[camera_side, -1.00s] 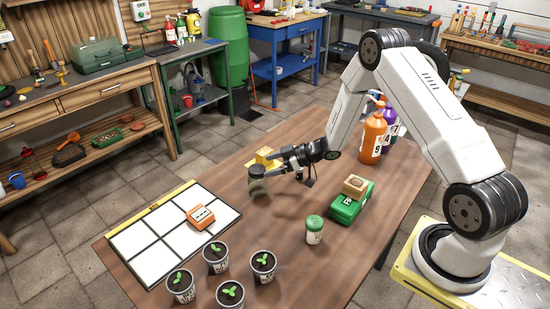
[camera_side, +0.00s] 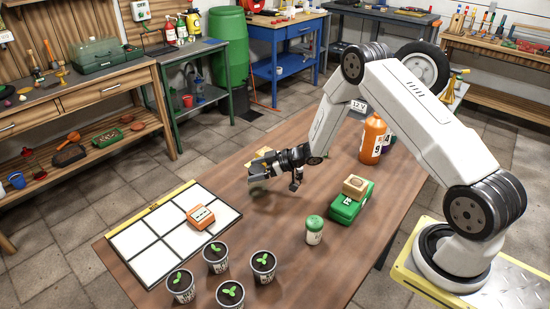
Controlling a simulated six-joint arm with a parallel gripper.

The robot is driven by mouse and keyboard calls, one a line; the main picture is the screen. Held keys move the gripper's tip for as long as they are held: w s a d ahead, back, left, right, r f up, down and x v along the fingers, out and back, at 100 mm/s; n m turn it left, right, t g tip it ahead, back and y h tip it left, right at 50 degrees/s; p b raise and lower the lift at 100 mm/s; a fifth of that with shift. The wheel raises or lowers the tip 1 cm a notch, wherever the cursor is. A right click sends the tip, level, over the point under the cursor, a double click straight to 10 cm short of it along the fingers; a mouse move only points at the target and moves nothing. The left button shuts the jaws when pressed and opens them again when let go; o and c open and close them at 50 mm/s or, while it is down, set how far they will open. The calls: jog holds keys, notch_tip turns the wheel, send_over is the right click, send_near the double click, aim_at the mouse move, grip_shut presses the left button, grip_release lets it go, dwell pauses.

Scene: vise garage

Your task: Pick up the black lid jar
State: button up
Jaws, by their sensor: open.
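My gripper (camera_side: 258,173) is open and hangs low over the middle of the table, left of the green case. A small pale, greyish-green jar (camera_side: 258,188) shows just below its fingers. The fingers cover the jar's top, so I cannot make out a black lid or tell whether they touch it. A white jar with a green lid (camera_side: 314,231) stands upright, apart from my gripper, nearer the front.
A green case (camera_side: 345,208) with a wooden block (camera_side: 356,185) on top lies to the right. An orange bottle (camera_side: 373,140) stands behind it. Several potted seedlings (camera_side: 263,265) stand at the front. A white grid board (camera_side: 150,262) with an orange box (camera_side: 201,217) lies left.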

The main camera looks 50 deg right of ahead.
grip_shut()
dwell(0.3)
jog(key=shift+r, duration=0.15)
jog(key=shift+r, duration=0.8)
jog(key=s+a+r, duration=0.1)
jog(key=s+r, duration=1)
jog(key=s, duration=0.3)
jog(key=shift+a, duration=0.25)
